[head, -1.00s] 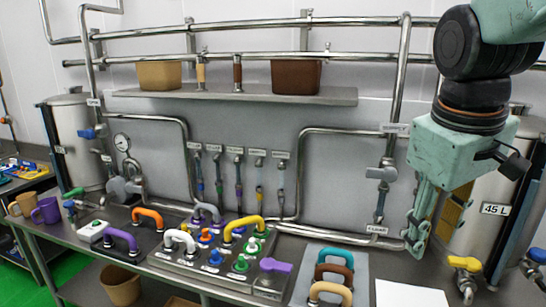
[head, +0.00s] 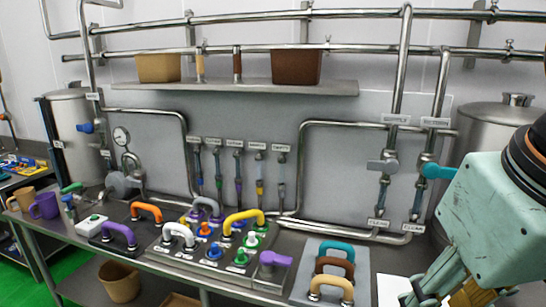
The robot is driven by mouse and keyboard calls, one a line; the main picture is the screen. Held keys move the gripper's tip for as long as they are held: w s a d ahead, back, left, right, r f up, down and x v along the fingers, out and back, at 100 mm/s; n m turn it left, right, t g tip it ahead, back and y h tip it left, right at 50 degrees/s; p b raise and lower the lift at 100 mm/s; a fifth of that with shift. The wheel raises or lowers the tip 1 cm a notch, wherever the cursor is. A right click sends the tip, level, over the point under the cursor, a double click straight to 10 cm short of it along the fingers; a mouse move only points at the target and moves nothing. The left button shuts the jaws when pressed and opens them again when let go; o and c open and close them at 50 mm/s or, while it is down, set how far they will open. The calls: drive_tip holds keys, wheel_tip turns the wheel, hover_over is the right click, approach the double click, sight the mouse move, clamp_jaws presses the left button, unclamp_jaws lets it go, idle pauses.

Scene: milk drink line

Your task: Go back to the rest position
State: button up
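My gripper (head: 440,292) is at the lower right of the head view, over the right end of the counter and in front of the right steel tank. Its pale green housing fills the right edge, and its fingers point down and to the left. The fingertips lie near the bottom edge, over a white sheet (head: 393,289). Their gap is hard to make out, and I see no object clearly held. A turquoise valve handle (head: 438,171) on the right pipe shows just left of the housing.
The counter holds a block of coloured handles and knobs (head: 206,253) and a tray with turquoise, brown and tan handles (head: 310,270). Pipes and a shelf (head: 230,92) with two boxes run along the wall. A steel tank (head: 490,125) stands behind my arm. Mugs (head: 45,206) stand at far left.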

drive_tip(key=shift+s+a+f+m, duration=0.15)
drive_tip(key=shift+s+a+f, duration=0.15)
drive_tip(key=shift+s, duration=0.35)
drive_tip(key=shift+s+a+f+m, duration=0.2)
drive_tip(key=shift+s+f, duration=0.1)
drive_tip(key=shift+s, duration=0.3)
